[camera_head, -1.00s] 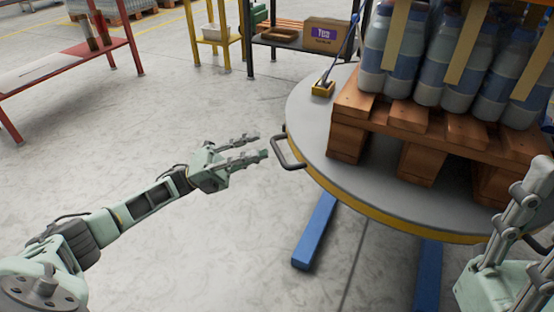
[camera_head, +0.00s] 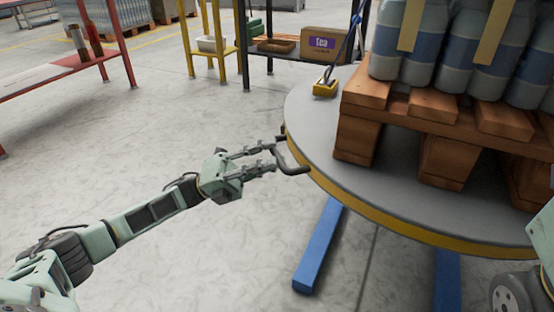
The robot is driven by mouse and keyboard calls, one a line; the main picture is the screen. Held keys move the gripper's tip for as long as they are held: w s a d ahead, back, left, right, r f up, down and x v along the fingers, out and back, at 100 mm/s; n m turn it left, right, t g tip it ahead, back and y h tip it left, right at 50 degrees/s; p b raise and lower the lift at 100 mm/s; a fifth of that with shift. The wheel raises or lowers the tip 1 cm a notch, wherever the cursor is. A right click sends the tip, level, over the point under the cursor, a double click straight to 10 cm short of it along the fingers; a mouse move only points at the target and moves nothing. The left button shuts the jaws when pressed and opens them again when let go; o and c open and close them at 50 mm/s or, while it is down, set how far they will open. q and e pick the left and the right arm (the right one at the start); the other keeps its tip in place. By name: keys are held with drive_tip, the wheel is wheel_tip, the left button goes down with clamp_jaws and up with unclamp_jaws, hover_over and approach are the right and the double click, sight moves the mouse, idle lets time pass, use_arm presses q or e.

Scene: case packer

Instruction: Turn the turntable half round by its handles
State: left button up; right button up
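The turntable (camera_head: 318,150) is a round grey disc with a yellow rim. A dark bent handle (camera_head: 293,166) sticks out from its left edge. My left gripper (camera_head: 274,156) is at this handle, its fingers pointing right and still apart. The fingertips overlap the handle's outer bar in the view; I cannot tell whether they touch it. On the turntable stands a wooden pallet (camera_head: 432,106) with several blue-labelled bottles (camera_head: 400,52). Only part of my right arm shows at the lower right edge; its gripper is out of view.
A yellow block with a rod (camera_head: 325,88) sits on the turntable's far left. Blue floor legs (camera_head: 320,248) reach out below it. Behind stand a shelf with a Tea box (camera_head: 325,43), a yellow stand (camera_head: 209,52) and a red rack (camera_head: 75,71). Floor to the left is clear.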

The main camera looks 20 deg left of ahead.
use_arm(q)
drive_tip(key=shift+x, duration=1.05)
drive_tip(key=shift+c, duration=0.3)
clamp_jaws()
